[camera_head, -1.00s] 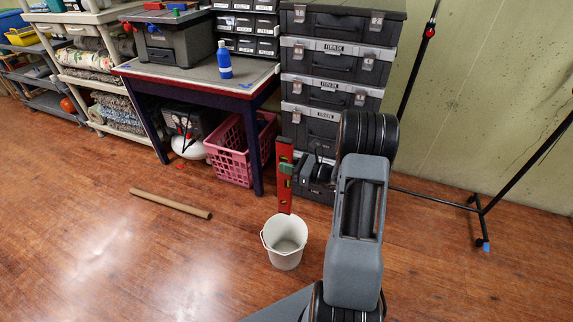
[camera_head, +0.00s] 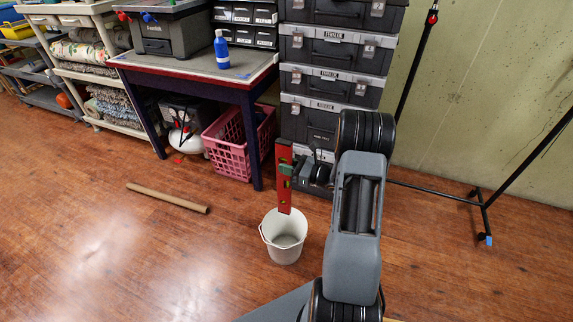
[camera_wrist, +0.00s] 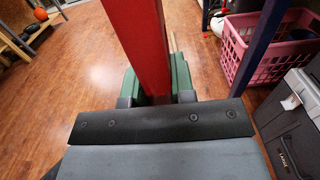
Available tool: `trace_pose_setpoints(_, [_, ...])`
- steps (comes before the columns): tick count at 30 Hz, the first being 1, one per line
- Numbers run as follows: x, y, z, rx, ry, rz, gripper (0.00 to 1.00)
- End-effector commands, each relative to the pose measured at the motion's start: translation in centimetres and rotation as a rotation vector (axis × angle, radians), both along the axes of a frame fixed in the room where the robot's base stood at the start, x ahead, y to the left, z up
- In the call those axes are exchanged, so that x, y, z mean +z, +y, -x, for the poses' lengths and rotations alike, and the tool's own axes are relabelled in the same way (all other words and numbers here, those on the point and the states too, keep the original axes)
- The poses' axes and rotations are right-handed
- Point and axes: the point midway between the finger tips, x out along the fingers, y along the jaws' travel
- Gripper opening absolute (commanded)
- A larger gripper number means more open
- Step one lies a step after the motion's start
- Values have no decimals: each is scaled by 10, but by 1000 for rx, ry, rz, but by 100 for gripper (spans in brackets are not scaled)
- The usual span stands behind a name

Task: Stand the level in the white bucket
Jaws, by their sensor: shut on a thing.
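The red level (camera_head: 284,190) hangs upright in my gripper (camera_head: 288,170). In the wrist view the level (camera_wrist: 138,40) rises between the two green-padded fingers of my gripper (camera_wrist: 158,85), which are shut on it. The white bucket (camera_head: 284,252) stands upright on the floor. In the head view the level's lower end shows just above or over the bucket's far rim. I cannot tell how far apart in depth they are. The bucket is not visible in the wrist view.
A cardboard tube (camera_head: 167,198) lies on the wooden floor to the left. A pink crate (camera_head: 238,143) sits under the workbench (camera_head: 190,72). Stacked tool cases (camera_head: 330,52) stand behind my arm. A black stand (camera_head: 440,195) is at the right. Floor around the bucket is clear.

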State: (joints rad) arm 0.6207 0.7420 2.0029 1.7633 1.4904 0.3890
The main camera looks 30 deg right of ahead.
Motion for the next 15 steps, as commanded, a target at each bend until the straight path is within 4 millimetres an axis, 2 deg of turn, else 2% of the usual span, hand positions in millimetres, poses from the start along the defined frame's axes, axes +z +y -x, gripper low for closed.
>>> trace_pose_setpoints(15, [-45, 0, 0, 0, -3, 0, 0])
